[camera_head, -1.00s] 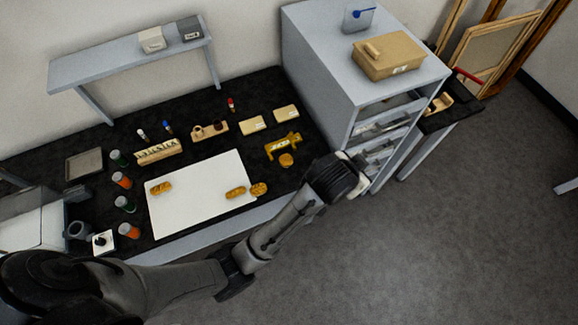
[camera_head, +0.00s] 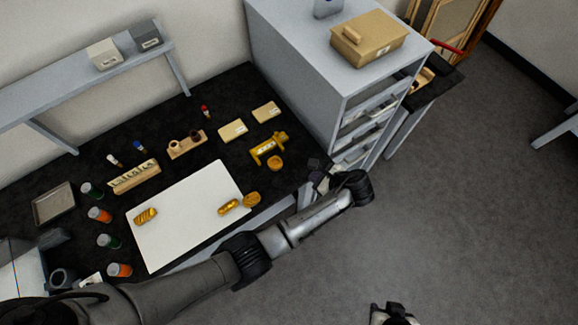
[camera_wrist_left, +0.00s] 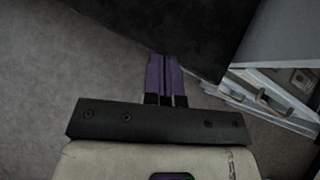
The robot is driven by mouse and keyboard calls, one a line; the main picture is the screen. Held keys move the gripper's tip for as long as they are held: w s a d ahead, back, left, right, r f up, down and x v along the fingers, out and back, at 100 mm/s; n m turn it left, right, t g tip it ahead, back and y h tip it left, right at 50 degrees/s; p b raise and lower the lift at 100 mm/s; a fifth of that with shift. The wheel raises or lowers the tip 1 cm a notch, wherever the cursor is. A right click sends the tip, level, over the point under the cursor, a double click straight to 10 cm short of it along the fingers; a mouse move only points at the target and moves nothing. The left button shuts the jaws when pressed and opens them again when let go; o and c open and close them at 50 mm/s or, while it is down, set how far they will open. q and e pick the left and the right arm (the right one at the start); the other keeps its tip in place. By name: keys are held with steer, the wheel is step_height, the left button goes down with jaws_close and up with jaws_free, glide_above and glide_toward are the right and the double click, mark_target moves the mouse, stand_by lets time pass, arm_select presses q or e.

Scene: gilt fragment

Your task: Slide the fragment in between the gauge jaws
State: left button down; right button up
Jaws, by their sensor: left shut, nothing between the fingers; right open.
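Several gilt fragments lie in view: one on the left of the white sheet (camera_head: 146,216), one near its right edge (camera_head: 228,207), and one at that edge (camera_head: 252,199). The yellow gauge (camera_head: 268,148) sits on the black tabletop, right of the sheet; its jaws are too small to make out. A small round gilt piece (camera_head: 275,163) lies just in front of it. My left gripper (camera_head: 314,165) is by the table's right edge, apart from these pieces. In the left wrist view its purple fingers (camera_wrist_left: 163,62) are together and empty. My right gripper (camera_head: 393,312) shows partly at the bottom edge, over the floor.
A grey drawer cabinet (camera_head: 290,55) stands at the table's right, close to my left gripper, with a tan box (camera_head: 367,42) on top. Jars (camera_head: 100,214) and a grey tray (camera_head: 53,204) are at the left. A raised shelf (camera_head: 60,77) spans the back.

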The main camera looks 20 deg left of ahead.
mark_target(282, 166)
arm_select(q)
steer(key=b+x, duration=0.1)
steer(key=x, duration=0.9)
steer(key=shift+w, duration=0.1)
steer(key=shift+w+a, duration=0.15)
steer(key=shift+a, duration=0.4)
steer(key=shift+w+a, duration=0.15)
steer(key=shift+a, duration=0.35)
steer(key=shift+w+a, duration=0.25)
steer(key=shift+a, duration=0.65)
